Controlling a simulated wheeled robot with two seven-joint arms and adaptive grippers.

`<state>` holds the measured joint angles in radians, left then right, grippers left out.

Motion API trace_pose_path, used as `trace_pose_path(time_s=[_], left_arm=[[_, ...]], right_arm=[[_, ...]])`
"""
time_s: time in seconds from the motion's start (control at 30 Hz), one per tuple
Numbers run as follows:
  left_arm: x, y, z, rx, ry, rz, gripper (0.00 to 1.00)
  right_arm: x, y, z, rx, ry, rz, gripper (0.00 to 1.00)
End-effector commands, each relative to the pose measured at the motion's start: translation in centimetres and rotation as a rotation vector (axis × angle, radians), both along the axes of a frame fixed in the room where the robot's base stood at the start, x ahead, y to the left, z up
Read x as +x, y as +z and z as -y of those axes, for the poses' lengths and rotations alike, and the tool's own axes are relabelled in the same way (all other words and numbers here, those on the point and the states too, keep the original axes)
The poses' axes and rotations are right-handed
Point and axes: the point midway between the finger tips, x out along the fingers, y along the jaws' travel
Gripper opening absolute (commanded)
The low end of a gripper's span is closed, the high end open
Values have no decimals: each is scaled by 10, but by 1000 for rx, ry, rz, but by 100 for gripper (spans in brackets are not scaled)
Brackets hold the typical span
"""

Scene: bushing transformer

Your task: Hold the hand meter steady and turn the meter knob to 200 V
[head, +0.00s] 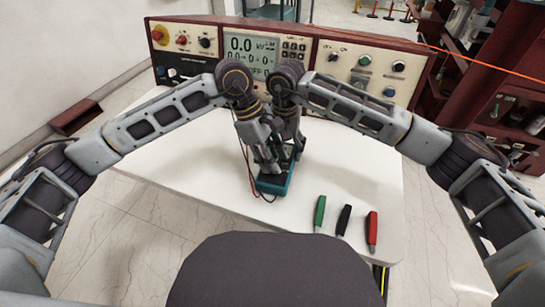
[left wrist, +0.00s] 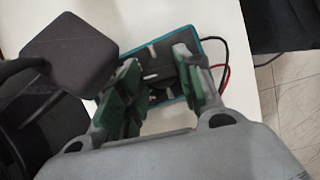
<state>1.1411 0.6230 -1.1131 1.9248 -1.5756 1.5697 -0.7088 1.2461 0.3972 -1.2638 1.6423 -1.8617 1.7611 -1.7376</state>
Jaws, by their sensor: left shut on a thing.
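The hand meter (head: 271,187), a teal-edged box with a dark face, lies on the white table in the head view, under both grippers. It also shows in the left wrist view (left wrist: 150,55), between and beyond the fingers. My left gripper (head: 267,163) points down and is shut on the meter, its green-padded fingers (left wrist: 160,80) on either side of it in the left wrist view. My right gripper (head: 294,150) is close beside the left one, over the meter's right side. Its fingertips are partly hidden, so its opening is unclear. I cannot make out the knob or its setting.
Green (head: 320,213), black (head: 343,219) and red (head: 371,231) handled tools lie on the table at the front right. Red and black leads (head: 247,170) run beside the meter. A control panel (head: 270,52) stands along the back edge. The left table area is clear.

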Motion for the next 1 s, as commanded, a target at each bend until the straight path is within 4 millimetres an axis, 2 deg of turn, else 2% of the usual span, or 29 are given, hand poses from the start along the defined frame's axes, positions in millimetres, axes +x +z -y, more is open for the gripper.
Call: trace_pose_path(time_s=[0.4, 0.43, 0.57, 1.0], left_arm=[[1, 0, -1, 1, -3, 2, 12], [1, 0, -1, 1, -3, 2, 39], [1, 0, -1, 1, -3, 1, 56], [0, 0, 0, 0, -4, 1, 57]], right_arm=[[-1, 0, 0, -1, 2, -1, 39], [-1, 0, 0, -1, 2, -1, 39], [-1, 0, 0, -1, 2, -1, 39], [0, 0, 0, 0, 1, 0, 39]])
